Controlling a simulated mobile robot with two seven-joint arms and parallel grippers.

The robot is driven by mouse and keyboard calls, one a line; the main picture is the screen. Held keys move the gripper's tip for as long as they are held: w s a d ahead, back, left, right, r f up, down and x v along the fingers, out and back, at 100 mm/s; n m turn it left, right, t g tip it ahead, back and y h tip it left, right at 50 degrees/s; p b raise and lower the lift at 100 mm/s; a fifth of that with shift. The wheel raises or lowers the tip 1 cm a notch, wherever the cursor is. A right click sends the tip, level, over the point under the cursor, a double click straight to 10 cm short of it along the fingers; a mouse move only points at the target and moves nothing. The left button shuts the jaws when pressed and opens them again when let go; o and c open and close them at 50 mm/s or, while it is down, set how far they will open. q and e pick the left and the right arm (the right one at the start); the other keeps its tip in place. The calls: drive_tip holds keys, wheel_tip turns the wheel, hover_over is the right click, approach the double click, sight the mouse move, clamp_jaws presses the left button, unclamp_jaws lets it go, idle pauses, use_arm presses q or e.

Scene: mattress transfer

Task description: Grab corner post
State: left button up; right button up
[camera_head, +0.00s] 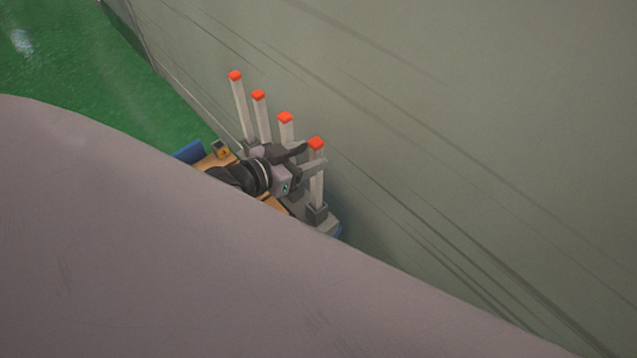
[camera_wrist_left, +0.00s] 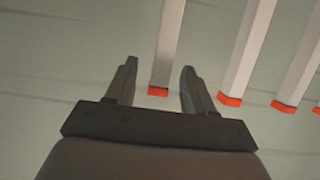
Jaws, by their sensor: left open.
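Several pale grey upright posts with red-orange caps stand in a row on a tray-like base with blue edges. The nearest corner post (camera_head: 317,190) is at the right end of the row, in a dark socket. My left gripper (camera_head: 314,153) is open at the upper part of this post, below its red cap. In the left wrist view, one post (camera_wrist_left: 170,40) shows between the two spread fingers of my left gripper (camera_wrist_left: 159,66), with gaps visible on both sides. The other posts (camera_wrist_left: 248,45) are to the right. My right gripper is not in view.
A large grey-mauve surface (camera_head: 150,240) fills the lower left and hides part of the base and my arm. A grey-green wall or floor surface (camera_head: 480,130) lies right of the posts. Green floor (camera_head: 70,70) shows at upper left.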

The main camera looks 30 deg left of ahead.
use_arm(q)
drive_tip(key=shift+b+x, duration=0.4)
drive_tip(key=shift+x, duration=2.25)
drive_tip(key=shift+f, duration=0.1)
drive_tip(key=shift+a, duration=0.1)
clamp_jaws()
